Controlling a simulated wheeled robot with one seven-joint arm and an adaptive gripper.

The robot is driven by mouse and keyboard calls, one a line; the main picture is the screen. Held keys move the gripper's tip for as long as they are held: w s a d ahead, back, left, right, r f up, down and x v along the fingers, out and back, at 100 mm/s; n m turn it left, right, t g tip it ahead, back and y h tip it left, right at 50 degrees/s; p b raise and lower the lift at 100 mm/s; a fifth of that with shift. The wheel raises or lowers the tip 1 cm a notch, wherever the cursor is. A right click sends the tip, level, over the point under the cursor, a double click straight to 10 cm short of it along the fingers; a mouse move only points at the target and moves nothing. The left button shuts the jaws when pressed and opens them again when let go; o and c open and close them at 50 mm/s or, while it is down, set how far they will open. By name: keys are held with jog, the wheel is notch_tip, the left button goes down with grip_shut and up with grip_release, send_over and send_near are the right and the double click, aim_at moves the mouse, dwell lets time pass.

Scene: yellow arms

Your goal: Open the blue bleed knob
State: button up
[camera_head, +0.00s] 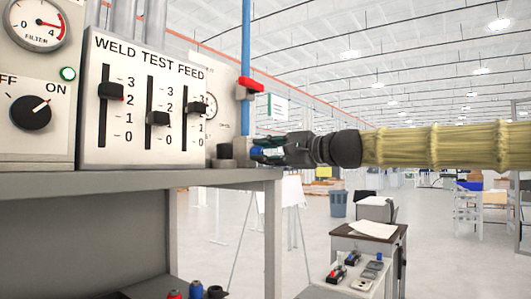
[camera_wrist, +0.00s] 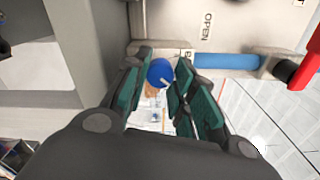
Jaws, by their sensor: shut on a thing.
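The blue bleed knob (camera_wrist: 160,72) shows in the wrist view as a round blue cap with a light pointer mark, between my gripper's green-padded fingers. In the head view, a small blue part of the knob (camera_head: 256,151) shows behind the fingertips; the rest is hidden. My gripper (camera_wrist: 168,88) is shut on the knob. In the head view my gripper (camera_head: 270,150) reaches in from the right at the bench's right end. A label reading OPEN (camera_wrist: 207,25) is on the panel near the knob.
A red valve handle (camera_head: 251,86) sits on the vertical blue pipe (camera_head: 246,40) above the knob. The slider panel (camera_head: 140,105) stands left on the grey bench (camera_head: 190,178). The floor to the right is open, with a small table (camera_head: 368,236) nearer.

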jog(key=o, duration=1)
jog(key=shift+o, duration=0.2)
jog(key=shift+d, duration=0.1)
jog(key=v, duration=0.8)
jog(key=shift+r, duration=0.1)
